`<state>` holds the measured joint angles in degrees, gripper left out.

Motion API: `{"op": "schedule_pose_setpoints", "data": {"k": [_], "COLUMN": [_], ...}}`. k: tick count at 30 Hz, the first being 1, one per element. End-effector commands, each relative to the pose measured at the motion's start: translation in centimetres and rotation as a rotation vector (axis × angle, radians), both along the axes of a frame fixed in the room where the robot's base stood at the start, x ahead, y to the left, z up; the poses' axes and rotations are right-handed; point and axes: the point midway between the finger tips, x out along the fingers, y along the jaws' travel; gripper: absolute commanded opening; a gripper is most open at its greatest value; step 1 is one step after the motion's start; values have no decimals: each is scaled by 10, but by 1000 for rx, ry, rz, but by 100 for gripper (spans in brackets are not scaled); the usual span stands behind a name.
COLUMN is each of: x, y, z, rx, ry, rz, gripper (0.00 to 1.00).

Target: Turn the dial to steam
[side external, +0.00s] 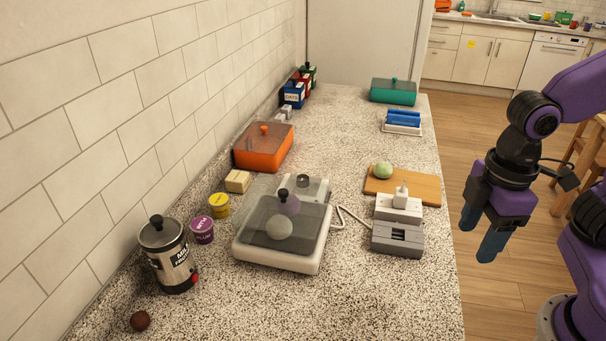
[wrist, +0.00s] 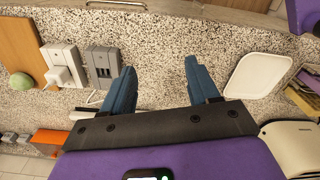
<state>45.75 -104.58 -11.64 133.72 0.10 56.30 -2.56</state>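No dial marked steam can be read. A white appliance (side external: 275,262) with a smoky clear lid stands mid-counter in the side view. A small round dark knob (side external: 303,180) shows on its rear part, which may be the dial. A milk canister (side external: 168,258) with a small red knob (side external: 194,279) stands to its left. My gripper (side external: 481,232) hangs beyond the counter's right edge in the side view, fingers pointing down, apart from everything. In the wrist view my gripper (wrist: 160,68) has its two blue fingers spread with nothing between them.
An orange dish (side external: 263,148) is behind, by the wall. A white tray (wrist: 258,75) shows in the wrist view. The front-right counter is clear.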

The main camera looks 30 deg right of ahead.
Motion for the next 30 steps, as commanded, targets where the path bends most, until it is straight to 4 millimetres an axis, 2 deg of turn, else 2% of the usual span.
{"op": "schedule_pose_setpoints", "data": {"k": [1,6,15,23,30], "x": [19,78,185,273,343], "y": [15,53,100,118,113], "z": [7,29,57,69,71], "rx": [0,-6,-12,-19,-21], "ry": [-1,1,5,10,13], "rz": [-14,-48,-111,-165,-216], "gripper": [60,60,60,60,60]}}
